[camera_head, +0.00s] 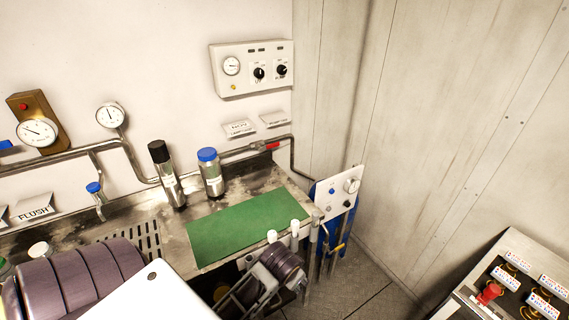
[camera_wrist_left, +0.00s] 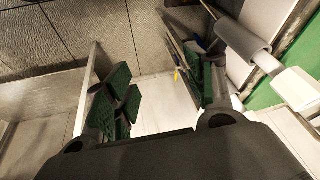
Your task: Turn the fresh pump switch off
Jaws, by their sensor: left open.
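Several switches sit on a sloped console (camera_head: 500,292) at the lower right of the head view. One is a red switch (camera_head: 490,293); the others look dark with yellow bases. Their labels are too small to read, so I cannot tell which is the fresh pump switch. My left gripper (camera_head: 243,297) is below the front edge of the counter, well left of the console. In the left wrist view its green-padded fingers (camera_wrist_left: 162,95) stand apart with nothing between them. My right gripper does not show.
A wall panel (camera_head: 252,70) has a gauge and two black knobs. A steel counter (camera_head: 165,218) holds a green mat (camera_head: 245,228), a black-capped bottle (camera_head: 168,180) and a blue-capped bottle (camera_head: 210,175). A small white panel (camera_head: 338,193) stands at its right end. Floor (camera_head: 375,285) is clear before the console.

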